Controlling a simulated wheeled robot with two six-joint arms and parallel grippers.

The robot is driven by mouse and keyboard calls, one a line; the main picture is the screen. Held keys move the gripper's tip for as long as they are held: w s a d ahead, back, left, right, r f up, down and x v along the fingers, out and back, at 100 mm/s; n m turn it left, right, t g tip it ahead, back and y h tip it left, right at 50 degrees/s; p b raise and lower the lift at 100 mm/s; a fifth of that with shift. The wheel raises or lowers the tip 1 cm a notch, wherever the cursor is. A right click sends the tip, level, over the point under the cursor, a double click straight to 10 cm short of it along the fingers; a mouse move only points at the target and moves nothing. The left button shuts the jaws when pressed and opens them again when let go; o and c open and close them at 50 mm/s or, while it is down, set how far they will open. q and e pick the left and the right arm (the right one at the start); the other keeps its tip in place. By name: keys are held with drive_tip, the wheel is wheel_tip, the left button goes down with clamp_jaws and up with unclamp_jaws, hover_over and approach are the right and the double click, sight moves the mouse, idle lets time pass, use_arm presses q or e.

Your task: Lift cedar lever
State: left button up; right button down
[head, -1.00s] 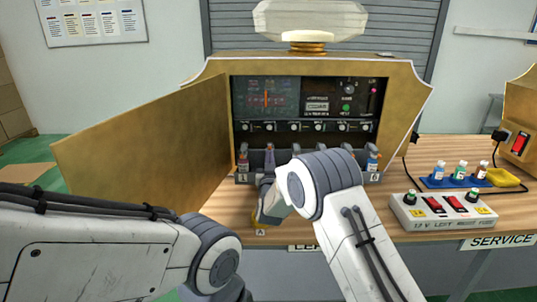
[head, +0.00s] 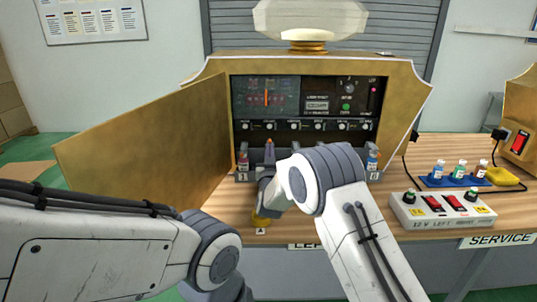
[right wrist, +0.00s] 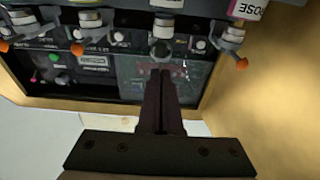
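The vending machine (head: 300,62) stands open, with a row of nozzles and orange-tipped levers under its black panel. The second lever from the left (head: 270,147) stands upright above my right gripper (head: 266,178). I cannot read a cedar label on it. In the right wrist view, the right gripper (right wrist: 162,80) has its dark fingers together, pointing at a nozzle (right wrist: 161,48) beside the one labelled ROSE (right wrist: 247,9). That nozzle's lever tip is not visible there, while neighbouring orange tips (right wrist: 241,64) show. I see nothing between the fingers. My left gripper is out of view.
The golden door (head: 140,150) stands open on the left. On the right are a switch box (head: 442,212) and a blue tray (head: 436,184) with small bottles. Bare counter lies between machine and tray.

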sight(270, 141)
drive_tip(key=shift+r, duration=0.1)
drive_tip(key=shift+w+r, duration=0.3)
drive_tip(key=shift+r, duration=0.35)
drive_tip(key=shift+w+r+p, duration=0.1)
drive_tip(key=shift+r+p, duration=0.05)
drive_tip(key=shift+p, duration=0.15)
drive_tip(key=shift+w+r, duration=0.35)
drive_tip(key=shift+r, duration=0.2)
drive_tip(key=s, duration=0.9)
drive_tip(key=shift+r+b, duration=0.3)
drive_tip(key=shift+a, duration=0.1)
